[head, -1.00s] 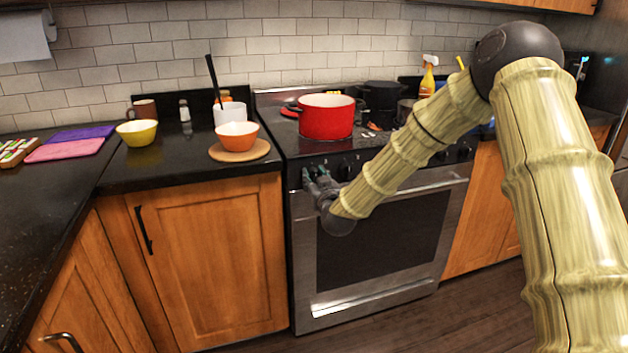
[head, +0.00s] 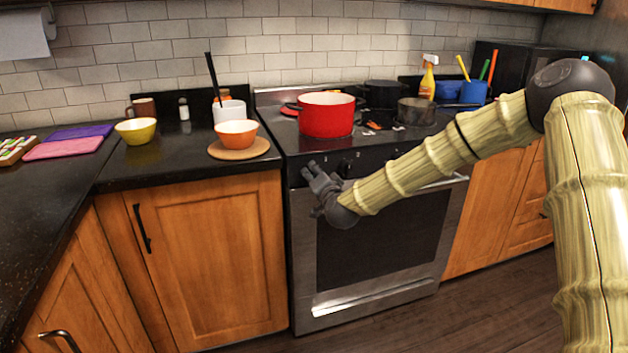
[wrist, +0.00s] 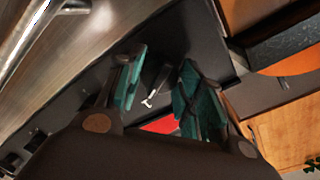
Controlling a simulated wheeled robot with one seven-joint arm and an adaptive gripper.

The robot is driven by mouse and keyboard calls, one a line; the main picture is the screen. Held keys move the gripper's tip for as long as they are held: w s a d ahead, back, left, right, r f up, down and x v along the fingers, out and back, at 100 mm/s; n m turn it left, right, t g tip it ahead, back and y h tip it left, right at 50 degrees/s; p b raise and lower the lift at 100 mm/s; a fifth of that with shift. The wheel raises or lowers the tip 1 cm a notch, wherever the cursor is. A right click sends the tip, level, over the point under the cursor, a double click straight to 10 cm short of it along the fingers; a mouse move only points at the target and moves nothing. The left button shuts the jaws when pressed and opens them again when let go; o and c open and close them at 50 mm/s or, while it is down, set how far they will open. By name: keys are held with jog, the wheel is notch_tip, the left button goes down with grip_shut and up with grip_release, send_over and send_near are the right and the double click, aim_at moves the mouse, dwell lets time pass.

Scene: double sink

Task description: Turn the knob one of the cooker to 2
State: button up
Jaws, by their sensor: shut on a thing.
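The cooker (head: 390,245) stands in the middle of the head view, with dark knobs along its front panel. My gripper (head: 311,172) is at the left end of that panel and hides the leftmost knob there. In the wrist view, knob one (wrist: 158,80) is dark with a white pointer mark and sits between the two teal finger pads of my gripper (wrist: 160,78). The gripper is shut on this knob. The numbers around the knob cannot be read.
A red pot (head: 326,118) stands on the hob above the gripper, with a grey pot (head: 416,111) to its right. The oven handle (head: 440,182) runs below the knobs. An orange bowl (head: 237,134) stands on the counter to the left. The floor in front is clear.

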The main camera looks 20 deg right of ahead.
jog(key=m+b, duration=0.1)
jog(key=m, duration=0.2)
jog(key=m+b, duration=0.2)
jog(key=m, duration=0.1)
jog(key=shift+d+f+y, duration=0.15)
jog(key=shift+y, duration=0.15)
jog(key=m+b, duration=0.2)
jog(key=m, duration=0.1)
jog(key=shift+m+y+b, duration=0.3)
jog(key=shift+m+b, duration=0.45)
jog(key=shift+m, duration=0.05)
jog(key=o, duration=1)
jog(key=shift+d, duration=0.1)
jog(key=shift+s, duration=0.1)
jog(key=s, duration=0.7)
jog(key=s+r, duration=0.1)
jog(key=s, duration=0.3)
jog(key=shift+s+d, duration=0.35)
